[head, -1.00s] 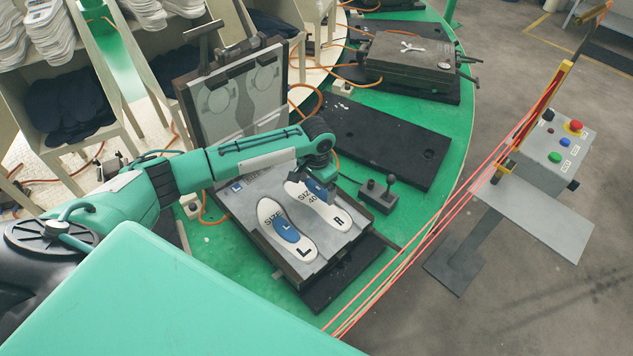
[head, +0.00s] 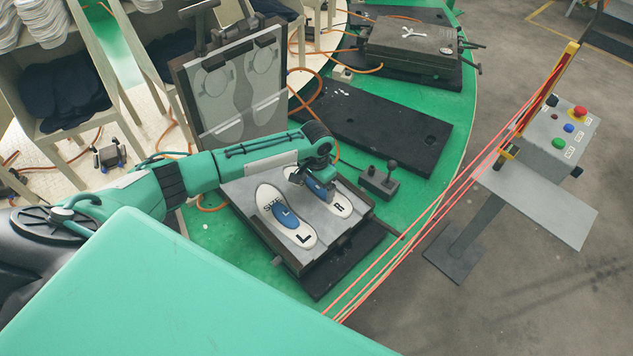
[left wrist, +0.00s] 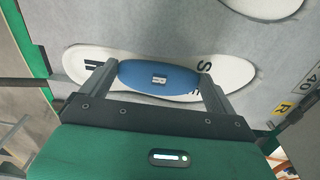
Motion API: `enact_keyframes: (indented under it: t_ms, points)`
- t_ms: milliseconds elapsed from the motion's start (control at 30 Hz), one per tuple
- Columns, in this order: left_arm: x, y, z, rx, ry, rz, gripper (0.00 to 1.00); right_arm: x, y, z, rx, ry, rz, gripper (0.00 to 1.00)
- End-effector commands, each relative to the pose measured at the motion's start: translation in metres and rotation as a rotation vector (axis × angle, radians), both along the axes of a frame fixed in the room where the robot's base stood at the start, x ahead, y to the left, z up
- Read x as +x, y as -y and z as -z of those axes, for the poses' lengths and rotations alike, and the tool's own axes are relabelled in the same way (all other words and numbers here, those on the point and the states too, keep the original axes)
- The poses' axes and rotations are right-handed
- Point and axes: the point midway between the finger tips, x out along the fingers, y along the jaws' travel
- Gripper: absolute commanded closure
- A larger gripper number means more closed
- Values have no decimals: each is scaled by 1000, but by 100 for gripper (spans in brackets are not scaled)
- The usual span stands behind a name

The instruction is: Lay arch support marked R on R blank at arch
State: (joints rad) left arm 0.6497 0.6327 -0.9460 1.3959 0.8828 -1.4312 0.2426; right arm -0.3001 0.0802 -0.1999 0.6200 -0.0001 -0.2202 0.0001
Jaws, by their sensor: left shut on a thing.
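The R blank (head: 343,204) is a white insole lying on the grey plate (head: 236,188), beside the L blank (head: 268,194). The L blank carries a blue arch support (head: 284,215) at its middle. My left gripper (head: 318,185) is shut on another blue arch support (head: 323,191), over the middle of the R blank. In the left wrist view this support (left wrist: 158,77) sits between the two fingers, lengthwise along the blank (left wrist: 82,62). Its small mark is too blurred to read. I cannot tell whether it touches the blank. My right gripper is not in view.
A raised lid (head: 236,85) with insole outlines stands behind the plate. A small lever box (head: 380,181) is to its right. A black slab (head: 385,130) lies behind. Red cords (head: 430,210) and a button post (head: 560,135) stand at the right.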

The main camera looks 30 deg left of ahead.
Motion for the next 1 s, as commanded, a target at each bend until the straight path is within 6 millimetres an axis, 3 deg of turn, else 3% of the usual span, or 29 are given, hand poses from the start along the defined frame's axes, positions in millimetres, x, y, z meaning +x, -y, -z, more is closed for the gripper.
enact_keyframes:
  t_ms: [433,467,500,767,867,1000]
  points:
    - [0,0,4,0,0,0,29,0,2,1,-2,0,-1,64]
    - [0,0,4,0,0,0,4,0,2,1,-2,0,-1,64]
    - [0,0,4,0,0,0,0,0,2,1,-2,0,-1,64]
    - [0,0,2,0,0,0,0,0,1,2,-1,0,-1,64]
    - [0,0,-6,0,1,1,0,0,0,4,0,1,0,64]
    - [1,0,-32,-1,4,1,0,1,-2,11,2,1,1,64]
